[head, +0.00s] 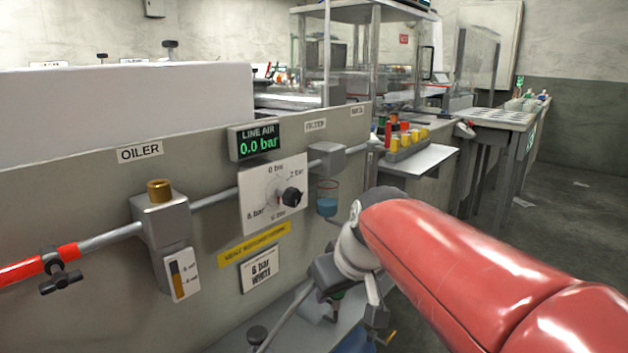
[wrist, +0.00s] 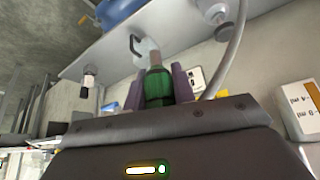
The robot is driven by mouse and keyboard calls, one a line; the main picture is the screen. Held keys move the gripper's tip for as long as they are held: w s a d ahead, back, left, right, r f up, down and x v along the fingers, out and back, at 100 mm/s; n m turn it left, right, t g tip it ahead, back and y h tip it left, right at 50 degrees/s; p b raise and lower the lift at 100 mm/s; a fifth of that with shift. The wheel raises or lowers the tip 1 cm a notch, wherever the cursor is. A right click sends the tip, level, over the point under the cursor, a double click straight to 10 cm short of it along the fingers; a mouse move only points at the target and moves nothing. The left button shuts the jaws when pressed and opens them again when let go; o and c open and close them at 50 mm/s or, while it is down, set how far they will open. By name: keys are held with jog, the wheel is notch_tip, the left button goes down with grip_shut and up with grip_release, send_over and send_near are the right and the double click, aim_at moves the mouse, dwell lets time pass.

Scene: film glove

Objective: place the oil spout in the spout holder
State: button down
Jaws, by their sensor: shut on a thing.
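My gripper (wrist: 164,92) is shut on a green piece with a brownish neck (wrist: 157,85), which looks like the oil spout. Its neck points away from the gripper. A pale fitting with a dark loop (wrist: 145,46) sits on the shelf just past the neck's tip. It may be the spout holder; I cannot tell whether the neck touches it.
A grey hose (head: 283,322) and a dark knob (head: 256,334) are left of my gripper. The oiler (head: 162,225), pressure dial (head: 273,193) and blue-filled cup (head: 327,202) project from the panel.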

jog(key=w+d+f+m+h, duration=0.1)
jog(key=d+f, duration=0.3)
jog(key=f, duration=0.4)
jog(key=w+d+f+m+h, duration=0.1)
jog(key=w+d+f+m, duration=0.2)
jog(key=f, duration=0.6)
jog(key=w+d+f+m+h, duration=0.1)
jog(key=w+d+f, duration=0.1)
jog(key=d+f, duration=0.3)
notch_tip(320, 180, down, 4)
jog(key=shift+w+r+m+t, duration=0.1)
jog(key=shift+w+m+t, duration=0.25)
jog(key=shift+m+t, duration=0.05)
